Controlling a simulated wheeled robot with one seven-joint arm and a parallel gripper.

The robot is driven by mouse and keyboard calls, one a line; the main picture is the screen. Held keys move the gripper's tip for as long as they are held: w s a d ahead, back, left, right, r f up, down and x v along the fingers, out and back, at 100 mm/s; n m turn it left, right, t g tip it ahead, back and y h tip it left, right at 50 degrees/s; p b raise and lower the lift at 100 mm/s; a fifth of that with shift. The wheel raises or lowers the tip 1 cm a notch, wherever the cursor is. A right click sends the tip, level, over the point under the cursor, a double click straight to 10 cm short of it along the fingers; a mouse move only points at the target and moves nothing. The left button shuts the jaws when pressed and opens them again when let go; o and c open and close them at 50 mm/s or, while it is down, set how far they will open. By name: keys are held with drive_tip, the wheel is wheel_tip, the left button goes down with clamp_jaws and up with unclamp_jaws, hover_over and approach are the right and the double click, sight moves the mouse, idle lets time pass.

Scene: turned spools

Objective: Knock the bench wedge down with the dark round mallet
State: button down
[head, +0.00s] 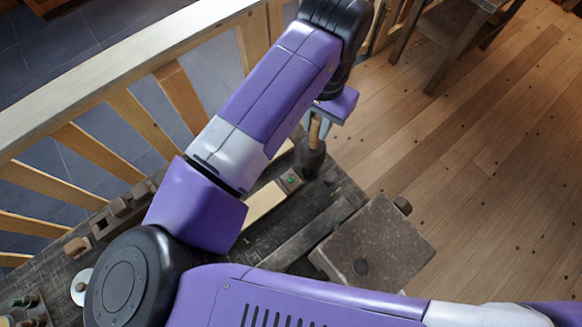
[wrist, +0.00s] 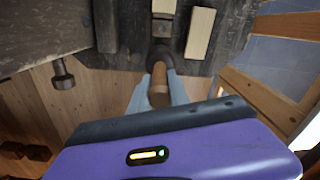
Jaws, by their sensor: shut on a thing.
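Whether mallet and block touch is unclear.
The dark bench (head: 335,190) carries pale wood strips (head: 264,204) and a long grey bar (head: 308,235). A square brown block (head: 378,247) stands at its right. A wooden railing (head: 120,92) runs behind. Open plank floor (head: 490,170) lies to the right.

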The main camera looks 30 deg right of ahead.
sight(318, 117)
drive_tip(key=shift+r, duration=3)
